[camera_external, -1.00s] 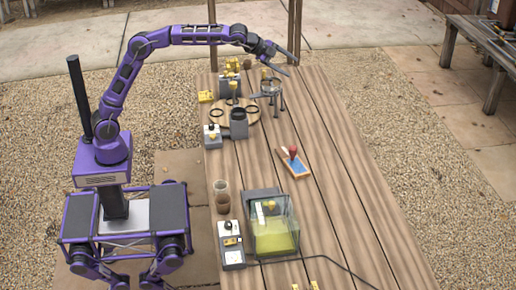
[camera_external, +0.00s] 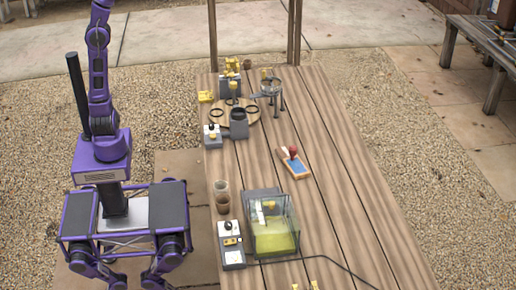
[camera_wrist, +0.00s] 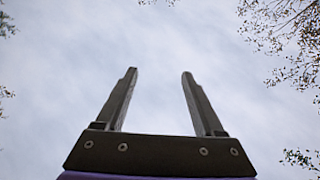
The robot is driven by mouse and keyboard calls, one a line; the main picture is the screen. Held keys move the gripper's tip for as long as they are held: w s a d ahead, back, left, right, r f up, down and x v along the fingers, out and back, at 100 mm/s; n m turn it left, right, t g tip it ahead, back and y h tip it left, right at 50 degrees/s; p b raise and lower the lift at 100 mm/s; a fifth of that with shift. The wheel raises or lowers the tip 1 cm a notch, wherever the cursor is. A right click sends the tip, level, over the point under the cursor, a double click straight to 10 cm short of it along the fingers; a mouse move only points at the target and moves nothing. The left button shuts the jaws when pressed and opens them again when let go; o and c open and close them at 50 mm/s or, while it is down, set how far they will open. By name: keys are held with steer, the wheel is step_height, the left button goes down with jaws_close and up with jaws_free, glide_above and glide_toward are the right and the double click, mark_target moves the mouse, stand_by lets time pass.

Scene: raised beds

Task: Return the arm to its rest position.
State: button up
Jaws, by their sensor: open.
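My purple arm (camera_external: 98,75) rises straight up from its base beside the table's left edge, and its upper end runs out of the top of the external view. My gripper (camera_wrist: 157,75) shows in the wrist view with its two dark fingers spread apart and nothing between them. It points up at a cloudy sky. The gripper itself is out of frame in the external view.
The wooden table (camera_external: 335,215) stands right of my base. On it are a clear-sided box (camera_external: 272,232) with yellow contents, a round board (camera_external: 235,112), a metal tripod stand (camera_external: 272,90) and a red-handled tool on a blue pad (camera_external: 293,161). Wooden posts stand at the far end.

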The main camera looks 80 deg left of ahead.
steer(key=d+r+m+t+y+p, duration=0.1)
steer(key=d+r+m+y, duration=0.15)
steer(key=d, duration=1.25)
steer(key=w+f+n+g+y, duration=0.1)
steer(key=w+f+g+y, duration=0.2)
steer(key=f, duration=0.4)
steer(key=w+f+y, duration=0.2)
steer(key=w+f, duration=0.4)
steer(key=f, duration=0.1)
steer(key=s+a+f+n+g+y, duration=0.25)
steer(key=a+f, duration=0.25)
steer(key=f, duration=0.5)
steer(key=s+a+f+n+g+y, duration=0.1)
steer(key=s+a+f+g, duration=0.35)
steer(key=f, duration=0.65)
steer(key=s+a+f+g+h, duration=0.1)
steer(key=s+f, duration=0.4)
steer(key=f, duration=0.8)
steer(key=s+a+f+n+g+h, duration=0.1)
steer(key=s+f+g+h, duration=0.2)
steer(key=f, duration=1.1)
steer(key=s+a+f+n+g+h, duration=0.1)
steer(key=s+f+g, duration=0.5)
steer(key=f, duration=0.8)
steer(key=shift+s+h+b, duration=0.35)
steer(key=shift+s+h, duration=0.25)
steer(key=shift+s, duration=0.2)
